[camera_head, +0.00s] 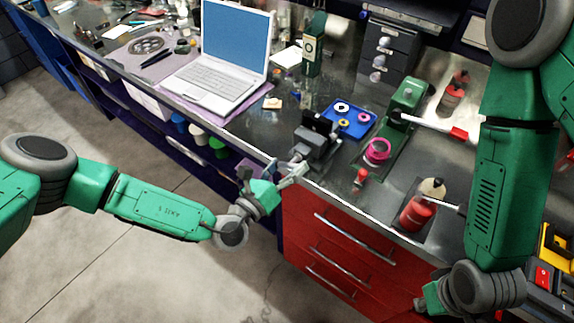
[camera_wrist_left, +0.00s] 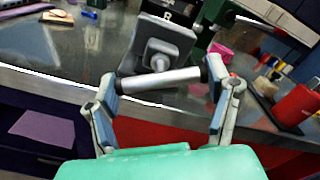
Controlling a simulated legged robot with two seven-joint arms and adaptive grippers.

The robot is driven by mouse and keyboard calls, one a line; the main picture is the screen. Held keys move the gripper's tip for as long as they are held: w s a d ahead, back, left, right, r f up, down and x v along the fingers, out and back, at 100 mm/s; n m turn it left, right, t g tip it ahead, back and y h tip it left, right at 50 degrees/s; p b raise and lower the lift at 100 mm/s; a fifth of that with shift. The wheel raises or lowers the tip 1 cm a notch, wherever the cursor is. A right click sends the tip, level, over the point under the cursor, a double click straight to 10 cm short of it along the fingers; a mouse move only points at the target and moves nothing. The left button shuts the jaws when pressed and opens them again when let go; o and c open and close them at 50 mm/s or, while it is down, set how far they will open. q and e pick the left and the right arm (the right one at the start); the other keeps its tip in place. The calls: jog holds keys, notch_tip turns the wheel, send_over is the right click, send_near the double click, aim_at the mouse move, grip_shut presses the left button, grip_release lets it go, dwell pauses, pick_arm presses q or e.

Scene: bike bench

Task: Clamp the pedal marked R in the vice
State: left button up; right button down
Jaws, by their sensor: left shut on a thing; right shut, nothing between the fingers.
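The grey vice (camera_head: 312,143) stands at the front edge of the bench. A dark pedal (camera_head: 318,122) sits upright at the top of the vice. In the left wrist view a white R shows on the dark pedal (camera_wrist_left: 170,13) behind the vice's grey front jaw (camera_wrist_left: 157,45). Whether the jaws press on it is hidden. My left gripper (camera_head: 292,173) is at the vice's front, its fingers shut on the two ends of the metal handle bar (camera_wrist_left: 160,80). My right gripper (camera_head: 430,299) is low at the bench front, partly hidden by its wrist, and holds nothing.
A blue tray (camera_head: 366,128) with small rings and a pink ring-shaped thing (camera_head: 377,152) lie right of the vice. A red bottle (camera_head: 417,212) stands near the front edge. A laptop (camera_head: 222,65) is at the left. Red drawers (camera_head: 330,245) are below.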

pick_arm(q)
jog(key=m, duration=2)
jog(key=f+m, duration=0.1)
jog(key=m, duration=0.9)
jog(key=shift+s+d, duration=0.1)
jog(key=shift+s, duration=0.2)
jog(key=m, duration=0.5)
jog(key=shift+r+m, duration=0.1)
jog(key=shift+m, duration=0.2)
jog(key=shift+w+m, duration=0.15)
jog(key=shift+m, duration=1.55)
jog(key=shift+r, duration=0.1)
jog(key=o, duration=1.2)
jog(key=shift+c, duration=0.2)
jog(key=shift+r, duration=0.1)
